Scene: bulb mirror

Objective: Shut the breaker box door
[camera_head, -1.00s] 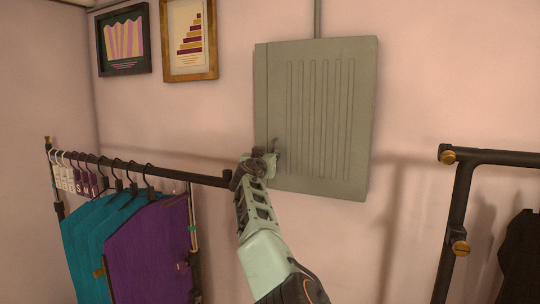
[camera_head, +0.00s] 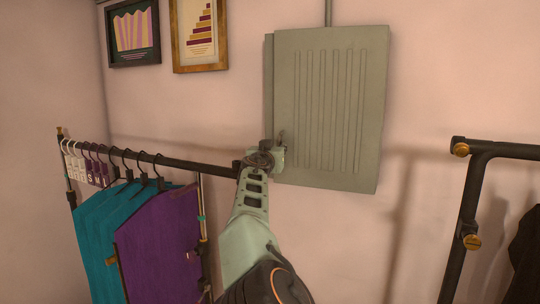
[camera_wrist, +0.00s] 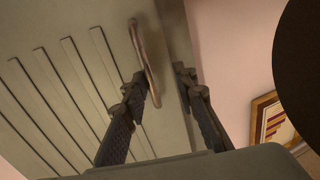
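The grey-green breaker box door (camera_head: 335,110) has vertical ribs and hangs on the wall. Its left edge seems to stand slightly out from the box body (camera_head: 269,85), so it looks a little ajar. A small handle (camera_head: 281,136) is low on the door's left side. My gripper (camera_head: 272,153) is at this handle. In the wrist view, the two fingers of my gripper (camera_wrist: 165,88) are apart. The bar handle (camera_wrist: 146,58) is by the left finger's tip, and the right finger is past the door's edge. Contact with the handle is unclear.
A clothes rack (camera_head: 180,162) with teal and purple garments stands at left, close to my arm. Another black rack (camera_head: 470,190) stands at right. Two framed pictures (camera_head: 200,35) hang at upper left. Bare wall lies between box and right rack.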

